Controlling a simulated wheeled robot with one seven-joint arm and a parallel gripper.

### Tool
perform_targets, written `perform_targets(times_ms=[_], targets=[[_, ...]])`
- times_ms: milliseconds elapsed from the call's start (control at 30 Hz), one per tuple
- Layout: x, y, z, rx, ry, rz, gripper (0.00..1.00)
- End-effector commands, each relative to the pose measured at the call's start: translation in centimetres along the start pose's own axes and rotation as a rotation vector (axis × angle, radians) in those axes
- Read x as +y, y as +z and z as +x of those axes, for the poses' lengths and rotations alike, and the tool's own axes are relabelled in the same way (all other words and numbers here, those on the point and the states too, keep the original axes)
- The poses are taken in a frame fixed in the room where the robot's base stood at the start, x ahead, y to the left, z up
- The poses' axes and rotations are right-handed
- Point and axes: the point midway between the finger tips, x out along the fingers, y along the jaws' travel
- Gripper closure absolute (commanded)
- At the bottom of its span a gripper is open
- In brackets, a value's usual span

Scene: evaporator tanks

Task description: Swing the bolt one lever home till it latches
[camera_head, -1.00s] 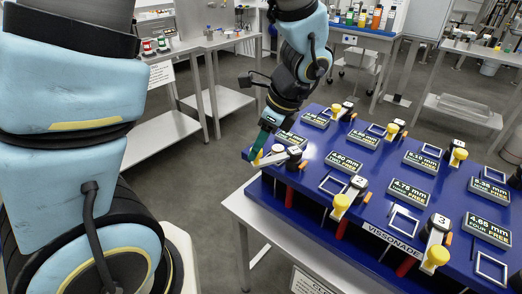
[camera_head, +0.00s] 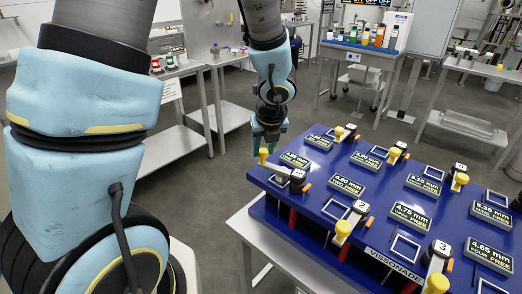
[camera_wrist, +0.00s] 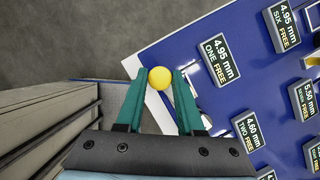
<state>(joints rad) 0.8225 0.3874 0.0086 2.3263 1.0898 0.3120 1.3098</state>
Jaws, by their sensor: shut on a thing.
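The bolt one lever's yellow knob (camera_head: 263,156) is at the far left end of the blue panel, beyond its edge in the picture. Its pivot block (camera_head: 298,178) sits on the panel to the right and nearer. In the wrist view the round knob (camera_wrist: 160,77) lies between my gripper's (camera_wrist: 158,76) two teal fingertips, which are shut on it. My gripper (camera_head: 269,146) points down onto the knob in the head view. The sign beside it (camera_wrist: 221,61) reads "4.95 mm ONE FREE".
The blue panel (camera_head: 325,207) stands on a metal table and holds several other yellow-knobbed levers, such as one at front centre (camera_head: 343,230). Raised size signs and white square frames stand among them. Open floor lies behind and left of the panel.

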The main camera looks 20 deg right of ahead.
Motion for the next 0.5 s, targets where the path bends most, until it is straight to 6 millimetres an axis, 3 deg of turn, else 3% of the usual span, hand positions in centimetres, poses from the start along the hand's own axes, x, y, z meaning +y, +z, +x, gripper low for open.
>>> perform_targets(times_ms=[500], targets=[[-1.6,1.4,0.5,-0.001,-0.080,0.189,1.00]])
